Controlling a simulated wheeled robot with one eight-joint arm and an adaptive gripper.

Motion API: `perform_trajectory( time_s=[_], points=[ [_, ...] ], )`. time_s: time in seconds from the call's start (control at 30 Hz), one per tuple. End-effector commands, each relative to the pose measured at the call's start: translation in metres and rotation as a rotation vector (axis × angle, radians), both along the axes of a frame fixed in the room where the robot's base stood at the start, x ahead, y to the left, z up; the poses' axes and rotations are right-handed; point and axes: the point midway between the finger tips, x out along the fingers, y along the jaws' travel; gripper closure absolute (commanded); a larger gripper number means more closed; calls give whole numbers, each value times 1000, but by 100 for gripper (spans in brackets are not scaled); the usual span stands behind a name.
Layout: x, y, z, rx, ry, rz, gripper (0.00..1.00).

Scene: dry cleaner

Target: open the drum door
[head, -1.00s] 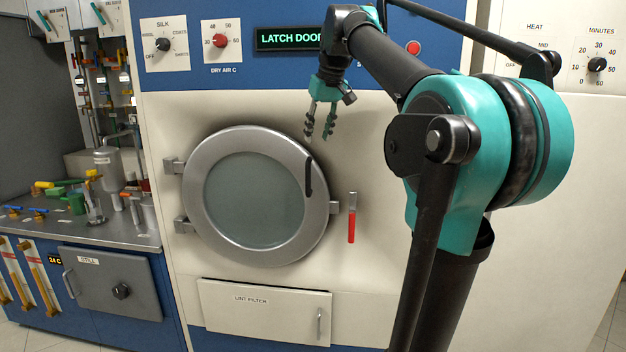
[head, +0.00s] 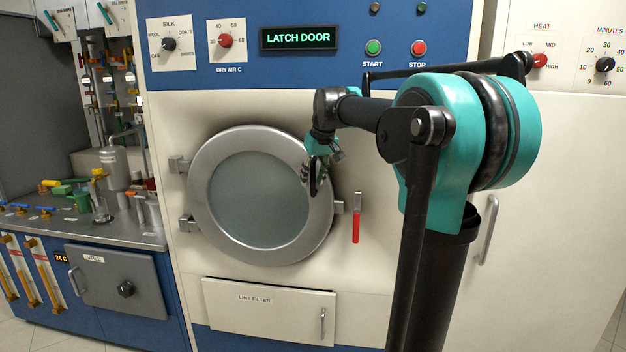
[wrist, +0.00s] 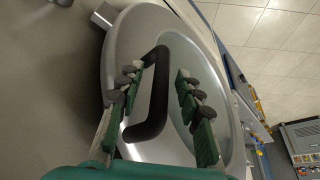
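The round drum door (head: 258,200) has a grey metal rim and a glass pane, and it sits closed against the machine front. Its black bar handle (wrist: 152,95) is on the rim's right side. My gripper (head: 314,178) is at the handle; in the wrist view its green and black fingers (wrist: 158,92) are spread, one on each side of the bar. The left finger looks close to the handle; I cannot tell whether it touches. A latch lever with a red grip (head: 356,222) hangs straight down just right of the door. The display (head: 298,37) reads "LATCH DOOR".
Hinges (head: 186,222) are on the door's left side. The lint filter panel (head: 268,310) is below the door. A counter (head: 95,228) with glassware and coloured valves stands at the left. Green start (head: 373,47) and red stop (head: 418,48) buttons are above.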

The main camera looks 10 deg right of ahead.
Motion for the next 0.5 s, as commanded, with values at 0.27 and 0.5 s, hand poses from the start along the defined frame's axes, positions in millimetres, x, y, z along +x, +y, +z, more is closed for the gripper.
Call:
perform_trajectory(
  time_s=[0.27, 0.5],
  points=[
    [2, 1, -5, 0, 0, 0, 64],
    [2, 1, -5, 0, 0, 0, 83]
  ],
)
